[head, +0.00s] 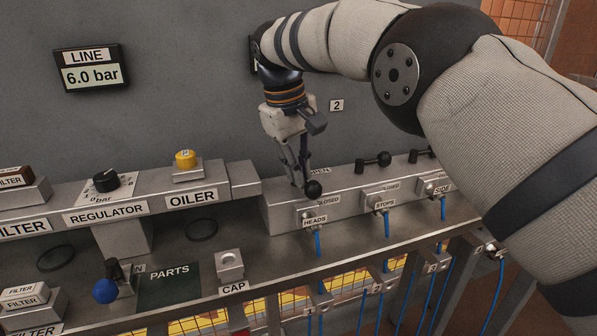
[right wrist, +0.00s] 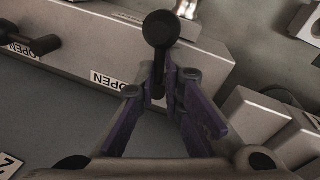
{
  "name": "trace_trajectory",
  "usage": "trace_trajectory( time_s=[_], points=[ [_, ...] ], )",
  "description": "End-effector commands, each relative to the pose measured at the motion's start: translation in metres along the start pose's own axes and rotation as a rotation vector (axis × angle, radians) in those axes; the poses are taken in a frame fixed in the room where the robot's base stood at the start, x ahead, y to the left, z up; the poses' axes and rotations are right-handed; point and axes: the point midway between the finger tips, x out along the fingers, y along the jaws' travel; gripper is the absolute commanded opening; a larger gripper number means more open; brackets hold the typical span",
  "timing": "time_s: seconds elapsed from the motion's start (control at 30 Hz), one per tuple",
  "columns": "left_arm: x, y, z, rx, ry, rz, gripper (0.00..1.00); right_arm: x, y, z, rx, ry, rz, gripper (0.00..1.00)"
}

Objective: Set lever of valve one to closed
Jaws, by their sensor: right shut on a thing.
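The lever of the leftmost valve, above the HEADS label, ends in a black ball knob (head: 313,188). My right gripper (head: 302,176) comes down from above and is shut on this lever. In the right wrist view, the purple-grey fingers (right wrist: 168,92) close around the lever's dark shaft, and the ball knob (right wrist: 161,28) sticks out beyond them. An OPEN label (right wrist: 108,80) lies beside it there. In the head view, a CLOSED label (head: 328,200) is just right of the knob; the OPEN label behind is partly covered. The lever's base is partly hidden. My left gripper is not in view.
More black levers stand to the right on the STOPS valve (head: 373,162) and the SIDE valve (head: 420,155). Blue hoses (head: 318,243) hang below the valves.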

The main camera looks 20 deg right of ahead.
Motion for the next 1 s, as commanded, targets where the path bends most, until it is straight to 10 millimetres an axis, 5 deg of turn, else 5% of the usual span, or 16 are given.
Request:
trace_trajectory(
  time_s=[0.4,1.0],
  points=[
    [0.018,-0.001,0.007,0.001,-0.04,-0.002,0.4,0.002,0.004,-0.001,0.238,-0.041,0.008,0.0],
    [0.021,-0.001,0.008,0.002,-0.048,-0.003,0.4,0.002,0.005,0.0,0.302,-0.058,0.01,0.0]
  ],
)
